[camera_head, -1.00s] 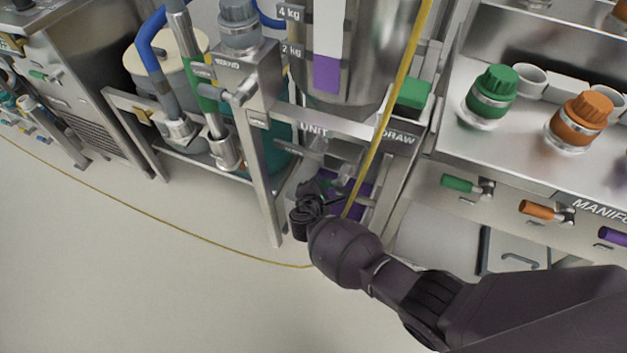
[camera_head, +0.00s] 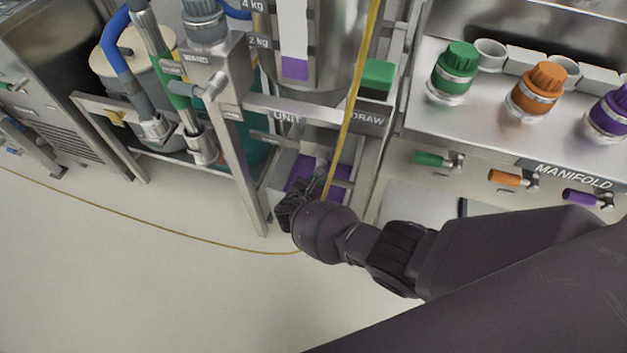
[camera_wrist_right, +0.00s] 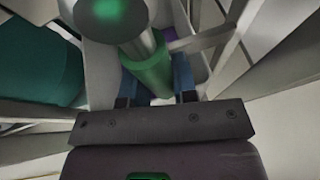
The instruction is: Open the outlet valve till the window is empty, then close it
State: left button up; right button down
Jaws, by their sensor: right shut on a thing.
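The level window (camera_head: 294,30) on the steel vessel is mostly white, with a short band of purple (camera_head: 294,68) at its bottom, below the 2 kg mark. My right gripper (camera_head: 317,182) is low under the vessel, in front of the frame, its fingers partly hidden. In the right wrist view, my right gripper (camera_wrist_right: 157,88) is shut on a cylindrical handle (camera_wrist_right: 148,65) that looks green, taken to be the outlet valve handle. The valve body is mostly hidden in the head view. Purple (camera_head: 302,170) shows in the space below the outlet. My left gripper is out of view.
A yellow hose (camera_head: 352,100) hangs in front of the vessel. A steel frame leg (camera_head: 247,180) stands left of my gripper. The manifold bench (camera_head: 480,135) with coloured caps and handles is at the right.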

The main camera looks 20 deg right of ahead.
jog(key=shift+s+d+r+h, duration=0.1)
jog(key=shift+d+h, duration=0.2)
jog(key=shift+d, duration=0.1)
jog(key=c, duration=0.9)
grip_release()
jog(key=shift+a, duration=0.1)
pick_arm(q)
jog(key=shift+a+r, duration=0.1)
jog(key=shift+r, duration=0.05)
pick_arm(e)
jog(key=shift+s+a, duration=0.1)
